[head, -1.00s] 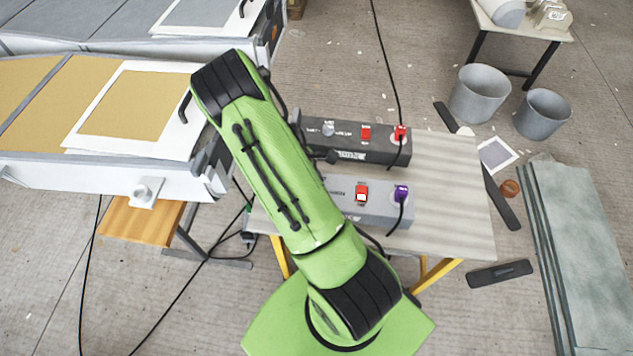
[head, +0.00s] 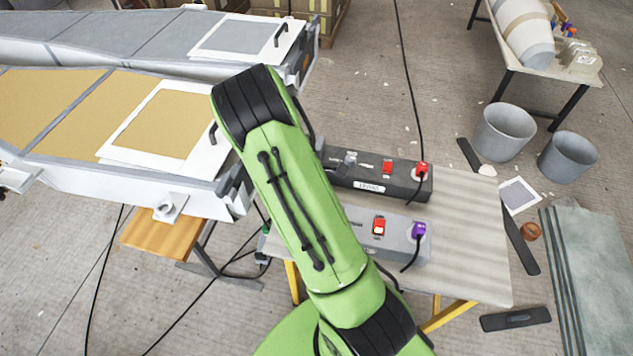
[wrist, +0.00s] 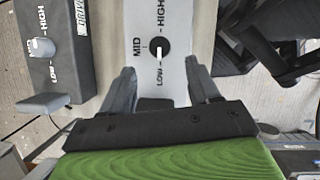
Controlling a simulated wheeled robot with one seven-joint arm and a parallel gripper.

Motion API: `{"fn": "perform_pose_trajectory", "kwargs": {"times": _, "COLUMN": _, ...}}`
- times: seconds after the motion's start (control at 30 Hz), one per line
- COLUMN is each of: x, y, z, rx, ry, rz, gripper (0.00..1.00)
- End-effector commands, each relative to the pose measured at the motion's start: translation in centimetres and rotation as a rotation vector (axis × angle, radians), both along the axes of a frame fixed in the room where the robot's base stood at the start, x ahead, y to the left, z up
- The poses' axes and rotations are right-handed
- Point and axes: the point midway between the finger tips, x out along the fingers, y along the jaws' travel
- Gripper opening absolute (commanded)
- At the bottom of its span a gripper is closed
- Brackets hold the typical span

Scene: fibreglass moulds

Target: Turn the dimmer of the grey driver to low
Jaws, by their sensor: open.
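The light grey driver (head: 405,243) lies on the bench, with a lit red switch (head: 379,226) and a purple plug (head: 419,230). My arm hides its left part in the head view. In the wrist view the grey driver (wrist: 179,20) shows its dimmer, a black knob (wrist: 160,47) with a white pointer. The pointer faces down to LOW; MID is at the left and HIGH at the top. My gripper (wrist: 162,88) is open and empty, its fingers apart on either side of the driver's face, below the knob in the picture. The head view hides my gripper behind my arm.
A dark driver (head: 400,180) with a red plug lies behind the grey one; its pale knob (wrist: 41,47) shows in the wrist view. Cables trail from both. A mould (head: 120,185) stands left of the bench (head: 475,240). Buckets (head: 503,132) stand on the floor at right.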

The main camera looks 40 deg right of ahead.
Motion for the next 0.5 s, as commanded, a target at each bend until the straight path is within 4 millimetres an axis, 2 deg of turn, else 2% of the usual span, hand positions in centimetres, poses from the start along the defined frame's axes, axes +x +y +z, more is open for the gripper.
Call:
{"fn": "perform_pose_trajectory", "kwargs": {"times": 0.03, "x": 0.5, "y": 0.5, "z": 1.7, "rx": -0.001, "ry": -0.006, "rz": 0.003, "gripper": 0.61}}
{"fn": "perform_pose_trajectory", "kwargs": {"times": 0.2, "x": 1.5, "y": 1.7, "z": 5.6, "rx": 0.0, "ry": -0.003, "rz": 0.002, "gripper": 0.61}}
{"fn": "perform_pose_trajectory", "kwargs": {"times": 0.33, "x": 1.9, "y": 2.2, "z": 7.1, "rx": 0.0, "ry": 0.0, "rz": 0.001, "gripper": 0.61}}
{"fn": "perform_pose_trajectory", "kwargs": {"times": 0.5, "x": 2.1, "y": 2.4, "z": 7.6, "rx": 0.001, "ry": 0.001, "rz": 0.0, "gripper": 0.61}}
